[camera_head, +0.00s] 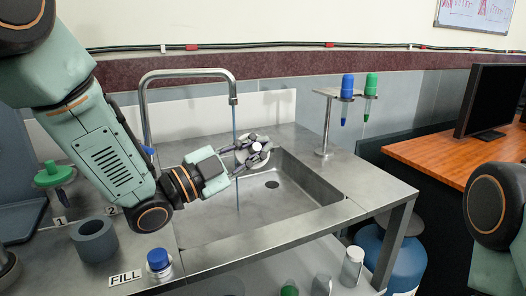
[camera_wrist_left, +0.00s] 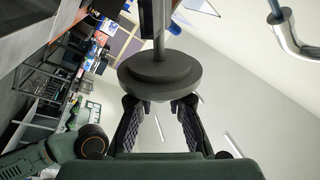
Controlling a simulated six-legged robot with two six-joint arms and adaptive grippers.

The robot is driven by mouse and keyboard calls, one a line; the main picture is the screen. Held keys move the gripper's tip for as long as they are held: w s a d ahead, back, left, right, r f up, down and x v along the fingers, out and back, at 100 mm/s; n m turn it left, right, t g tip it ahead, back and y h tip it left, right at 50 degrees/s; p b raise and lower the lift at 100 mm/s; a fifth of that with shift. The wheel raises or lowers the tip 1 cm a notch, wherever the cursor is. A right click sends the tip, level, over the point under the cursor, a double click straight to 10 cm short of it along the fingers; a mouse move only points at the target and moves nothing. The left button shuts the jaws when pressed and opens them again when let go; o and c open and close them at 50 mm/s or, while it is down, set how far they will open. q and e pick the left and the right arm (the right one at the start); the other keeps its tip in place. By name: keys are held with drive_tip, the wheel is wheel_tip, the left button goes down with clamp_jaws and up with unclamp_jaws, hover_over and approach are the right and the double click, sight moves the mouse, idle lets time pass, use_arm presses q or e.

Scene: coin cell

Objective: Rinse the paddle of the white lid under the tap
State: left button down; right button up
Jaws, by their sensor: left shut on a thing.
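My left gripper (camera_head: 245,158) reaches over the sink (camera_head: 215,222) and is shut on the lid (camera_head: 262,147), whose pale round edge shows among the fingers. In the left wrist view the lid (camera_wrist_left: 160,75) looks like a dark grey stepped disc, in shade, between my left fingertips (camera_wrist_left: 158,105). A stem and a flat paddle (camera_wrist_left: 151,18) stick out from its far side, cut by the top edge. The tap (camera_head: 190,73) runs a thin stream of water (camera_head: 235,122) that passes close by the gripper. I cannot tell whether it touches the paddle. My right gripper is out of view.
A stand (camera_head: 326,125) holding a blue-topped and a green-topped piece rises right of the sink. A grey ring holder (camera_head: 95,243), a blue-capped vial (camera_head: 159,262) and a green-topped piece (camera_head: 54,174) are at the left. A wooden desk (camera_head: 445,150) stands beyond.

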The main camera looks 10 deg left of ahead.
sight(236, 157)
use_arm(q)
drive_tip(key=shift+w+a, duration=0.6)
drive_tip(key=shift+w, duration=0.3)
drive_tip(key=shift+w+a, duration=0.65)
drive_tip(key=shift+w, duration=0.2)
drive_tip(key=shift+w+a, duration=0.6)
drive_tip(key=shift+w, duration=0.3)
drive_tip(key=shift+s, duration=0.1)
drive_tip(key=shift+s+p, duration=0.6)
drive_tip(key=shift+s, duration=2.8)
drive_tip(key=s+r+p, duration=0.3)
drive_tip(key=s, duration=0.3)
